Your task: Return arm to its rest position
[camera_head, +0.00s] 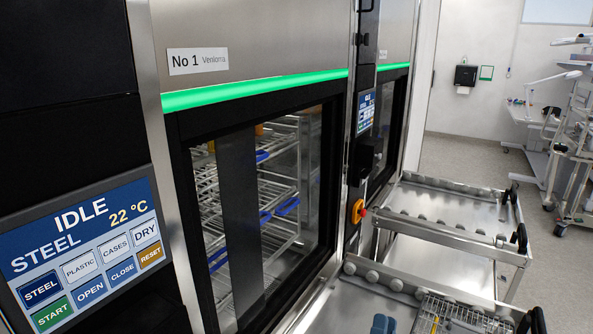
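Only a small blue two-part tip, which looks like the end of my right gripper (384,325), shows at the bottom edge. It is over the near steel cart, left of a wire basket (450,314). The two parts sit close together. Most of the gripper is cut off by the frame, so I cannot tell if it is open or shut. My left gripper is not in view. The washer No 1 (262,54) stands at the left with a green light strip. Its panel (85,245) reads IDLE, STEEL, 22 °C.
Wire racks (285,185) with blue clips show behind the washer's window. The near steel cart (350,300) and a farther cart (440,205) stand along the washers. A red-and-yellow knob (358,211) sits between the washers. Open floor (460,150) lies beyond.

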